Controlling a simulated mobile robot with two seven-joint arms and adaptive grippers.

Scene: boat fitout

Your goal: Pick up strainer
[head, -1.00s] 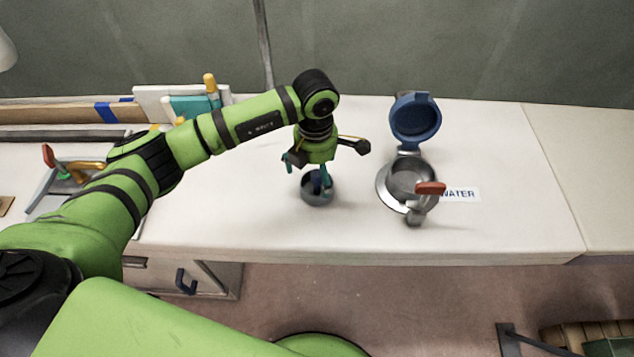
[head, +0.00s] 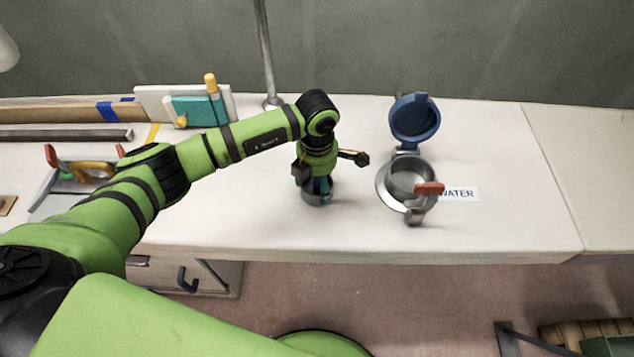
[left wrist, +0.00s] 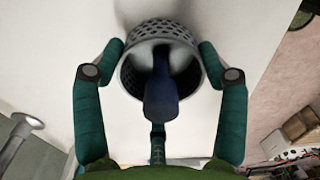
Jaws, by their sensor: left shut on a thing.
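The strainer (head: 314,200) is a small grey metal cup on the white counter, left of the round metal fitting. In the left wrist view the strainer (left wrist: 134,78) shows perforated walls and a dark blue post (left wrist: 160,95) standing up in its middle. My left gripper (head: 318,186) points down over it and hides most of it in the head view. In the left wrist view the teal fingers of my left gripper (left wrist: 162,56) are shut on it, one at each side. Whether its base touches the counter is hard to tell. My right gripper is not in view.
The metal fitting (head: 384,190) has an open blue lid (head: 414,118) and a red-handled lever (head: 429,188). A WATER label (head: 460,194) lies beside it. A metal pole (head: 264,50) stands behind my arm. The counter (head: 510,190) is clear on the right.

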